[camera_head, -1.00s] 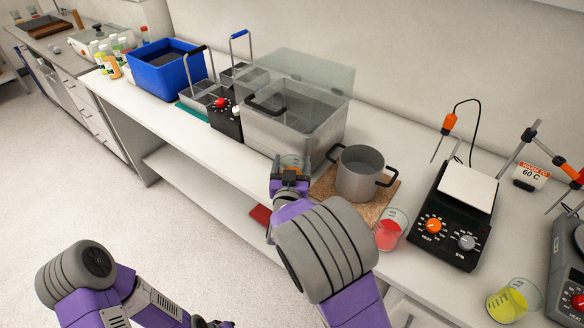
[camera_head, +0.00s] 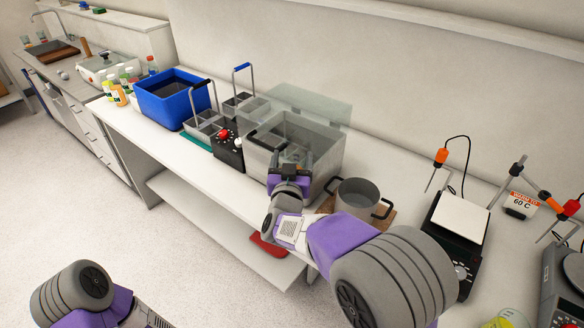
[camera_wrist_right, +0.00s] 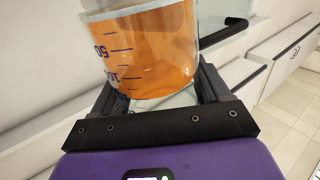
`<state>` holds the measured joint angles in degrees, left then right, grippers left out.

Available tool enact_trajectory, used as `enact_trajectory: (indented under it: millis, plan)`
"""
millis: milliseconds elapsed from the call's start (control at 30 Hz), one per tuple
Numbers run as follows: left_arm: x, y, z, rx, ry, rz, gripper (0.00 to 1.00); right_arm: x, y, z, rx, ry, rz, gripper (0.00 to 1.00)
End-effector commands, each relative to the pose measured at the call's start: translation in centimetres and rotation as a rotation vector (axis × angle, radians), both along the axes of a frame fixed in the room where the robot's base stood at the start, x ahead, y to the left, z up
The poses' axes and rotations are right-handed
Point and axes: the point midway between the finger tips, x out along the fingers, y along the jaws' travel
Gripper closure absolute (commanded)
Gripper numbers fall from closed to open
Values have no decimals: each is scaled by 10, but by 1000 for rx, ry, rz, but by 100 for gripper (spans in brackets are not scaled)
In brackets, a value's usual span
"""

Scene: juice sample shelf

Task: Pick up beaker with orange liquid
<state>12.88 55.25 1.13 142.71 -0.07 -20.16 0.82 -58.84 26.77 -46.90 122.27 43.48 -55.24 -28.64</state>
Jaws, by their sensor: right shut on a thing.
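The beaker with orange liquid (camera_wrist_right: 150,55) fills the upper middle of the right wrist view, with blue marks on its glass. My right gripper (camera_wrist_right: 158,88) is shut on it, one finger on each side. In the head view my right gripper (camera_head: 291,170) is raised in front of the clear-walled bath.
The clear-walled bath (camera_head: 322,150) with a tilted lid stands behind the gripper. A hotplate (camera_head: 456,230) is farther right. A blue bin (camera_head: 170,95) and metal racks (camera_head: 205,127) stand left.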

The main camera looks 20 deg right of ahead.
Motion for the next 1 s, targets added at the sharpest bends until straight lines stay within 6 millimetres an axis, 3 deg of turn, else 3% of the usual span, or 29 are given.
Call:
enact_trajectory:
  millis: [100,500,1000]
  plan:
    - [0,0,10,0,0,0,57,0,0,22,3,-4,-1,65]
    - [0,0,31,0,0,0,57,0,0,74,2,-4,-1,65]
    - [0,0,47,0,0,0,57,0,0,112,1,-3,1,65]
